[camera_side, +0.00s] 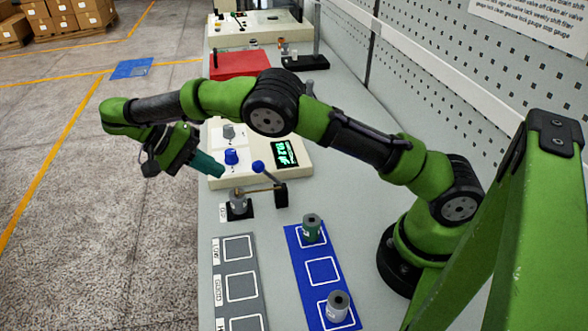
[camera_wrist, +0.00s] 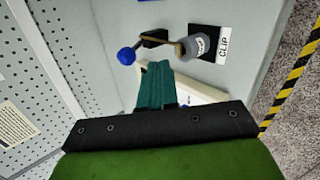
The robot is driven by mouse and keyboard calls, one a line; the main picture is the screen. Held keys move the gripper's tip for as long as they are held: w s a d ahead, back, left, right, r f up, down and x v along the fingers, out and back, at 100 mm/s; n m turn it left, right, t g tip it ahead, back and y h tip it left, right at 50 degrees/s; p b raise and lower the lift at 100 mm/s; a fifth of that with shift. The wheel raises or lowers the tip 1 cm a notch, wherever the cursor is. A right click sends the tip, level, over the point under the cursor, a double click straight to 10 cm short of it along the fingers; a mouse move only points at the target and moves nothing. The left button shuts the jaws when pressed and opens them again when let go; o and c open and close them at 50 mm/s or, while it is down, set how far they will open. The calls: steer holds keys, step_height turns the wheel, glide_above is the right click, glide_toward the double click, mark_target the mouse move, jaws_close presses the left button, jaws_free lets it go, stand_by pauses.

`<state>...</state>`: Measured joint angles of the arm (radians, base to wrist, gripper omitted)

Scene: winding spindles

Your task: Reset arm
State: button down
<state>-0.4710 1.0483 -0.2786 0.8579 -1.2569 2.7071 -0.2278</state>
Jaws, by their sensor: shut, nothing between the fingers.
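My gripper (camera_side: 212,168) hangs in the air at the left end of my bent arm, above the front of the cream control box. Its teal fingers are closed together and hold nothing. The closed fingers also show in the wrist view (camera_wrist: 157,66), pointing toward the clip station. A green spindle (camera_side: 311,231) stands in the far square of the blue mat (camera_side: 298,258). A grey spindle (camera_side: 337,307) stands in the near square, and the middle square is empty. Another grey spindle (camera_side: 238,203) stands on the black clip base; it also shows in the wrist view (camera_wrist: 196,46).
The cream control box (camera_side: 217,183) has knobs and a lit green display. A blue-knobbed lever (camera_side: 257,167) stands just in front of it. The grey mat (camera_side: 221,272) has empty squares. A pegboard wall (camera_side: 430,85) bounds the right side.

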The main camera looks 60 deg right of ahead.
steer(key=s+d+r+n+t+y, duration=0.4)
steer(key=s+d+r, duration=0.35)
steer(key=r, duration=0.45)
steer(key=s+r+t+y, duration=0.1)
steer(key=s+t+y, duration=0.3)
steer(key=s+t, duration=0.6)
steer(key=shift+s, duration=1.1)
